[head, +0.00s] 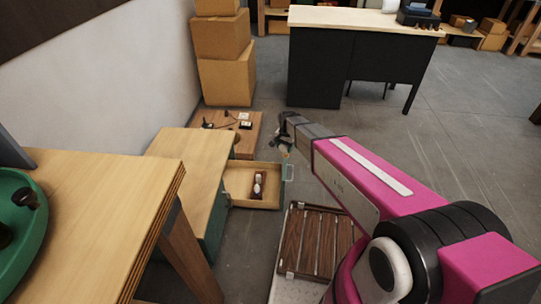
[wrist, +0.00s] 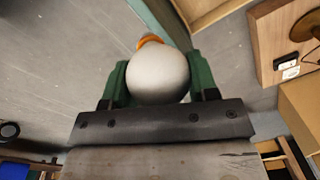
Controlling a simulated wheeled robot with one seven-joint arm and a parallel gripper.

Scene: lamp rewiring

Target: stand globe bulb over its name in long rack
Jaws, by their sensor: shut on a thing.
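The globe bulb (wrist: 158,76) is a large white ball with an orange part at its far end, seen in the wrist view. My gripper (wrist: 160,82) is shut on it, with a green finger on each side. In the head view my gripper (head: 285,136) is above the floor just right of the open drawer, and the bulb is too small there to make out well. A small dark red-brown holder (head: 258,186) with white pieces in it lies in the drawer. I cannot tell whether it is the long rack, and no names are readable.
The open drawer (head: 238,201) juts from a low wood-topped cabinet (head: 190,150). A low wooden board (head: 222,124) with small fittings lies behind it. A slatted wooden piece (head: 312,243) is below my arm. Stacked cartons (head: 226,80) and a dark desk (head: 318,70) stand farther back. Grey floor is open between.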

